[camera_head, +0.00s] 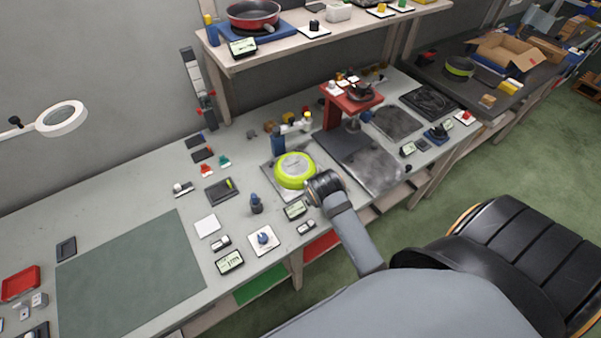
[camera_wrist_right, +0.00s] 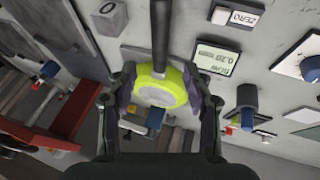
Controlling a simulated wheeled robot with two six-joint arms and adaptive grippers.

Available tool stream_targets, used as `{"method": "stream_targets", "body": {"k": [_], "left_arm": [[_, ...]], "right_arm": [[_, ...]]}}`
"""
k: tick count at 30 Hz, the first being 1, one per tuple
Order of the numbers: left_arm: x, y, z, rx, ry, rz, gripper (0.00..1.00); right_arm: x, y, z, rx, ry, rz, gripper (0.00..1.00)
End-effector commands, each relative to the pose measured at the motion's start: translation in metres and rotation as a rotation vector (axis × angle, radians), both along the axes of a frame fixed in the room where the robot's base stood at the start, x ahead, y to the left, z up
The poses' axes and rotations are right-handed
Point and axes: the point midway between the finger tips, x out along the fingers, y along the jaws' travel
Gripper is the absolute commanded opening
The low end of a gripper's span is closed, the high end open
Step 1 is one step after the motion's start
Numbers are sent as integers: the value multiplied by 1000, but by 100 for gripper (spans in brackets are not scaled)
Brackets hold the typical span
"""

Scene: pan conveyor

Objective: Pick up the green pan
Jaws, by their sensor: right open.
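The green pan (camera_head: 295,168) sits on the worktable near its middle, with a lime rim around a pale grey round face. In the right wrist view the green pan (camera_wrist_right: 160,88) shows between my fingers, and its dark handle (camera_wrist_right: 160,35) runs toward the top edge. My right gripper (camera_wrist_right: 160,78) is open, with one finger on each side of the pan in that view; I cannot tell whether they touch it. In the head view my right gripper (camera_head: 311,187) is beside the pan, at its lower right, and hides the handle. My left gripper is not in view.
A scale display (camera_head: 295,210) and a dark blue knob-like item (camera_head: 256,204) stand near the pan. A red stand (camera_head: 351,97) rises behind to the right. A shelf above holds a red pan (camera_head: 252,14). The green mat (camera_head: 130,275) at left is clear.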

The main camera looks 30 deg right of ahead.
Motion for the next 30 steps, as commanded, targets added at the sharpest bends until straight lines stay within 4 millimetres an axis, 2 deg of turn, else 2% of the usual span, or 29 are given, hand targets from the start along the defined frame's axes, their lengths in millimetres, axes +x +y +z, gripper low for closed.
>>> {"method": "stream_targets", "body": {"k": [2,4,10,13,18,22,30], "left_arm": [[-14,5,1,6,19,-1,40],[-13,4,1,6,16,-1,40],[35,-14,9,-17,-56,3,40],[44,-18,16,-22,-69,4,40],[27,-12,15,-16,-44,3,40],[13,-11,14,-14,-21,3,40],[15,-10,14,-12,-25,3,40]], "right_arm": [[5,-3,-8,-1,-1,0,51],[7,-4,-13,-1,-3,0,51],[11,-5,-21,0,-1,-1,51],[17,-8,-37,-1,1,-1,51],[26,-12,-59,1,-1,-1,51],[28,-13,-62,1,-3,-1,51],[27,-13,-62,1,-2,-1,51]]}}
